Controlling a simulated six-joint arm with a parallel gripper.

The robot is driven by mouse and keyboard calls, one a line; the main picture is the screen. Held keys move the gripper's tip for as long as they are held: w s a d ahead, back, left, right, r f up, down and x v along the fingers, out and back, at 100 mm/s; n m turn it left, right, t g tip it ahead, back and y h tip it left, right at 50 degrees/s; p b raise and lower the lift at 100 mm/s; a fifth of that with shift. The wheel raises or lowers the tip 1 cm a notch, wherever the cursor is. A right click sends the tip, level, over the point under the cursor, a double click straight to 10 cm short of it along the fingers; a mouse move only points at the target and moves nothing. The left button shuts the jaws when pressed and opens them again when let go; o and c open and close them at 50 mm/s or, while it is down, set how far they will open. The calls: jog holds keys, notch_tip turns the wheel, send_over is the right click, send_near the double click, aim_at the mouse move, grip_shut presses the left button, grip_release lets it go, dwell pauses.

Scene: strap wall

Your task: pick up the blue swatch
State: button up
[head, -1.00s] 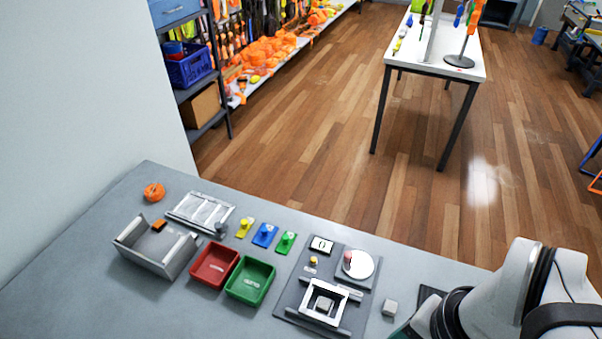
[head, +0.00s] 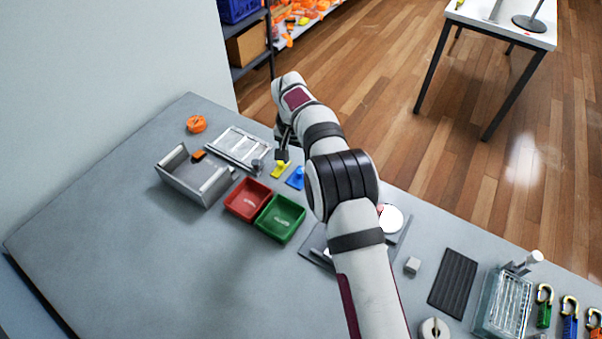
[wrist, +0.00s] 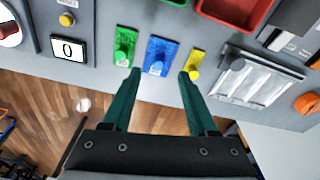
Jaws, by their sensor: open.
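The blue swatch (wrist: 160,57) lies flat on the grey bench, with a raised blue knob on it. In the head view the blue swatch (head: 295,178) is partly hidden by my arm. A green swatch (wrist: 125,45) and a yellow swatch (wrist: 194,64) lie on either side of it. My gripper (wrist: 155,75) is open and empty, its two dark green fingers spread around the blue swatch's position in the wrist view. In the head view my gripper (head: 283,154) is near the yellow swatch (head: 280,170). Its height above the bench is hard to tell.
A red bin (head: 248,199) and a green bin (head: 280,219) stand beside the swatches. A slotted metal rack (head: 238,147), an open grey box (head: 195,180) and an orange roll (head: 196,124) lie to the left. A display marked 0 (wrist: 69,49) sits near the green swatch. Open bench lies front left.

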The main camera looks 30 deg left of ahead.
aim_at(300, 172)
jog(key=f, duration=0.3)
jog(key=w+f, duration=0.1)
jog(key=f, duration=0.2)
jog(key=shift+w, duration=0.15)
grip_shut()
